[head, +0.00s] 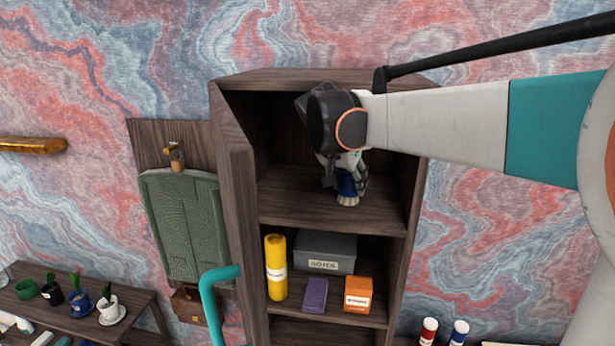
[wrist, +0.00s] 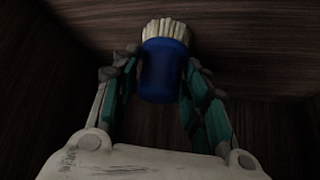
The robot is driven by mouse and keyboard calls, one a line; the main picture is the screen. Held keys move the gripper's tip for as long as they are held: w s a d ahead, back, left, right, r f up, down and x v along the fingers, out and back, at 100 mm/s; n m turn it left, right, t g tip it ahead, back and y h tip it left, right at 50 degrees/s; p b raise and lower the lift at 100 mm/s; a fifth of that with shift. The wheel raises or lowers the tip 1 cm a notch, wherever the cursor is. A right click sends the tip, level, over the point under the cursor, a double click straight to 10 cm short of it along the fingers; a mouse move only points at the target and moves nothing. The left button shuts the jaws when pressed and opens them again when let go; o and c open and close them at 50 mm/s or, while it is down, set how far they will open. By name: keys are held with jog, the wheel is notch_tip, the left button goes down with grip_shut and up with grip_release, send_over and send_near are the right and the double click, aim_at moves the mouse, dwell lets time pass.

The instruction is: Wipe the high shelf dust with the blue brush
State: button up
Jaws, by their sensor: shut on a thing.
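My gripper (wrist: 162,72) is shut on the blue brush (wrist: 163,75), with one finger on each side of its blue body. The brush's pale bristles point away from my gripper, toward a dark wood surface in the wrist view. In the head view my gripper (head: 346,178) is inside the top compartment of the tall dark wooden shelf (head: 236,170). There the blue brush (head: 346,184) hangs below the fingers with its bristles down, close to the board (head: 285,197). I cannot tell whether the bristles touch it. No dust can be made out in the dim compartment.
The compartment below holds a yellow cylinder (head: 276,268), a grey box (head: 326,252), a purple block (head: 315,295) and an orange box (head: 358,294). The shelf's side walls and top enclose my gripper. A low table (head: 130,308) with potted plants stands at left.

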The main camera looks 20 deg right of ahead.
aim_at(352, 193)
jog(key=shift+r, duration=0.1)
jog(key=shift+s+a+f, duration=0.25)
jog(key=shift+s+f, duration=0.1)
jog(key=shift+s, duration=0.2)
jog(key=shift+s+a, duration=0.6)
jog(key=shift+s, duration=0.3)
jog(key=shift+f, duration=0.1)
jog(key=shift+c, duration=0.5)
jog(key=shift+w+r+p, duration=0.15)
jog(key=shift+r+p, duration=0.35)
jog(key=shift+r, duration=0.2)
notch_tip(352, 193, up, 5)
jog(key=p, duration=0.2)
jog(key=shift+f+p, duration=0.1)
jog(key=shift+p, duration=0.3)
